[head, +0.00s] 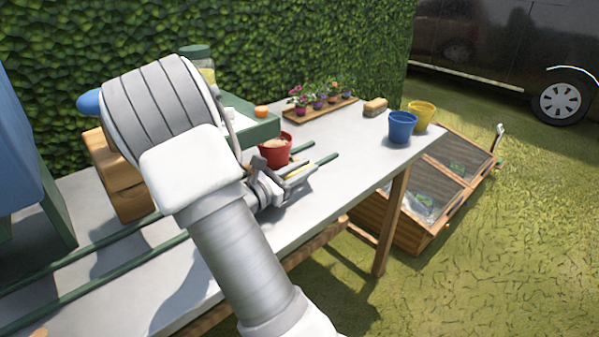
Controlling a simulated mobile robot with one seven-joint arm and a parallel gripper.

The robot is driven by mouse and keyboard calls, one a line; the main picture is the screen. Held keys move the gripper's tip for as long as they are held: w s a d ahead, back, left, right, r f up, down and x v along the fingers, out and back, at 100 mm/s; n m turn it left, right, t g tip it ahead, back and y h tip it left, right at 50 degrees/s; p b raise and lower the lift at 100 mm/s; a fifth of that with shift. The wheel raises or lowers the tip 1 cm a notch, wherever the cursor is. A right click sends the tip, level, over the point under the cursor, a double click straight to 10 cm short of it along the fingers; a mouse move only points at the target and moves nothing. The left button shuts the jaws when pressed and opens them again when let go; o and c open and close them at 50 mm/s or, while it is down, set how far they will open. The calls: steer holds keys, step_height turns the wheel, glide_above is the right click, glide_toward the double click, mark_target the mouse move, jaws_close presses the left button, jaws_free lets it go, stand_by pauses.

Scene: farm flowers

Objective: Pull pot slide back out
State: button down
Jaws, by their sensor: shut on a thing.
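The pot slide (298,171) sits on green rails (320,160) that run along the table, and only a small pale part of it shows beside my gripper. A red pot (275,154) with brownish contents stands upright at the slide, just behind my gripper and close to a green housing. My gripper (283,184) is low over the table, in front of the red pot, and is shut on the slide's near side. The exact grip is small and partly hidden by my own wrist. My arm hides the middle of the rails.
A grey table (345,140) carries a blue pot (401,128) and a yellow pot (421,115) at its far right end. A flower tray (322,110) and a tan block (375,107) lie at the back. A wooden box (115,175) stands left. Wooden cold frames (410,215) stand beyond the table.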

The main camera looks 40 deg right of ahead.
steer(key=d, duration=1.1)
steer(key=shift+f, duration=0.2)
steer(key=c, duration=0.8)
jaws_free()
steer(key=shift+d, duration=0.15)
steer(key=shift+c, duration=0.2)
steer(key=shift+w+r, duration=0.1)
steer(key=shift+w, duration=0.1)
steer(key=shift+a, duration=0.2)
steer(key=shift+a+p, duration=0.3)
steer(key=shift+a, duration=0.05)
steer(key=a+p, duration=0.1)
steer(key=a, duration=0.4)
steer(key=s+a+p, duration=0.1)
steer(key=a, duration=0.5)
steer(key=a+p, duration=0.1)
steer(key=a, duration=0.4)
steer(key=shift+s+a+p, duration=0.2)
steer(key=shift+s+p, duration=0.05)
steer(key=shift+p, duration=0.1)
